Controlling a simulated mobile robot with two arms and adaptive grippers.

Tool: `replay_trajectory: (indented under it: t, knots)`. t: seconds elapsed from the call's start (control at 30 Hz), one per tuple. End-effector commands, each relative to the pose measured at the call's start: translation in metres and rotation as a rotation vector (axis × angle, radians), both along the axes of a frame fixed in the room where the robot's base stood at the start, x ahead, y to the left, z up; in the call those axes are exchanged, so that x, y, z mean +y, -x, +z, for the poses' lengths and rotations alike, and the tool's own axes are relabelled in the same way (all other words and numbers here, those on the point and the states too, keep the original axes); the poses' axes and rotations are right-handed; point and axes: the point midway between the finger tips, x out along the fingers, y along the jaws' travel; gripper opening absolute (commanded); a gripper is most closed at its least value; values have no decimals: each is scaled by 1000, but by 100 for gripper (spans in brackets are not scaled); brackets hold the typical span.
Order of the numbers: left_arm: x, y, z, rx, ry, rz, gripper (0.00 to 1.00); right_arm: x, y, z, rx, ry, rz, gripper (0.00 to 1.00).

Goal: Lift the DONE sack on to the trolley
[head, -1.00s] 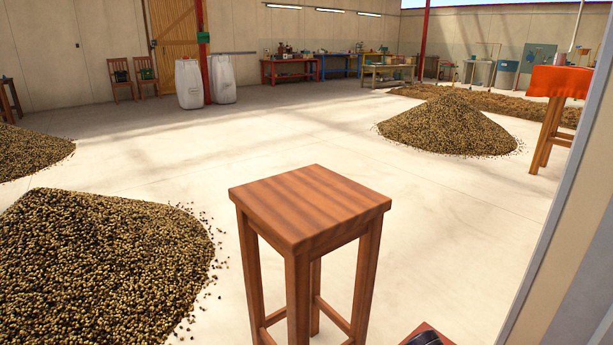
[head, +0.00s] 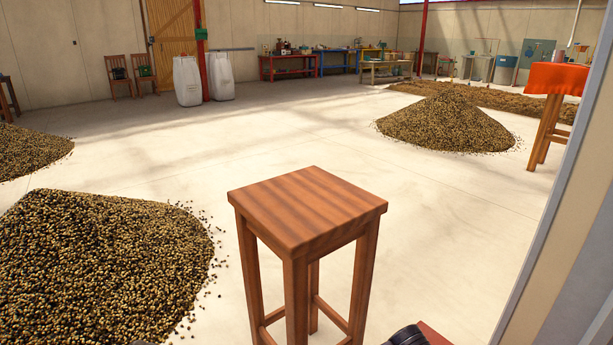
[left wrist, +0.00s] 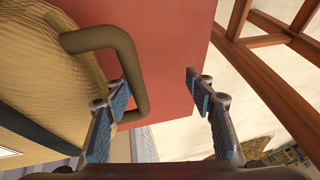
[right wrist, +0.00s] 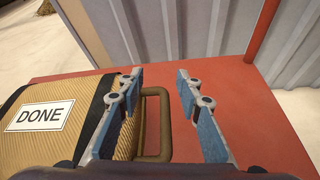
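The DONE sack (right wrist: 45,118), woven tan with dark bands and a white label, lies on a flat red surface (right wrist: 255,110) in the right wrist view. My right gripper (right wrist: 160,78) is open, with the sack's brown loop handle (right wrist: 157,130) between its fingers, not gripped. In the left wrist view the sack (left wrist: 45,60) is at the left with another brown loop handle (left wrist: 132,75). My left gripper (left wrist: 158,85) is open, the handle's outer bar between its fingers, nearer the left finger. I cannot tell whether the red surface is the trolley. The sack is out of the head view.
A wooden stool (head: 308,210) stands close in front, and its legs show beside the red surface. A bean heap (head: 95,265) lies at left, another (head: 445,122) at back right. A corrugated wall (right wrist: 180,30) borders the red surface. Pale floor between is open.

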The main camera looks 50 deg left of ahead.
Motion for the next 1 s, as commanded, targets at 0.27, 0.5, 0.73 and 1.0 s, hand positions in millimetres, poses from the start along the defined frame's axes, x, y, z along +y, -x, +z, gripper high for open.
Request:
replay_trajectory:
  t: [0.27,0.5,0.73,1.0]
  knots:
    - [8,-2,4,-5,-13,9,43,0,0,3,0,0,0,33]
    - [-3,-2,5,-6,-12,7,43,0,0,9,0,0,0,33]
    - [-14,-2,6,-4,-8,6,43,0,0,15,0,0,0,33]
    - [-21,-2,6,-6,-4,3,43,0,0,16,0,0,0,33]
